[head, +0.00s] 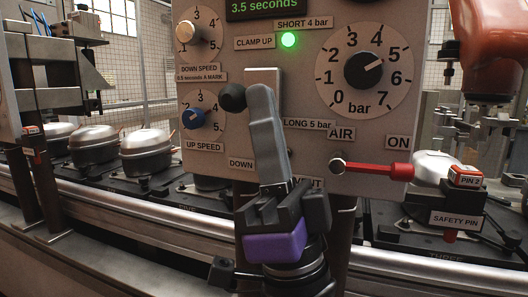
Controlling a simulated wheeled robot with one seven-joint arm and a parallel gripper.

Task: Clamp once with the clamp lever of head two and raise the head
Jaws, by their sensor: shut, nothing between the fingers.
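A panel (300,100) fills the middle of the head view. A lever with a black ball knob (233,97) sits on it, between the labels CLAMP UP and DOWN. The knob is about midway between those labels. My gripper (262,92) points upward in front of the panel, just right of the knob, with its fingers shut and nothing between them. Its fingertips look beside the knob; whether they touch it I cannot tell. My gripper hides part of the lever's plate and the label below. A green lamp (288,40) is lit beside CLAMP UP. The display (265,7) reads 3.5 seconds.
A red air handle (375,169) points right toward ON. A safety pin block (455,220) stands at right. Silver compressors (146,150) stand behind at left.

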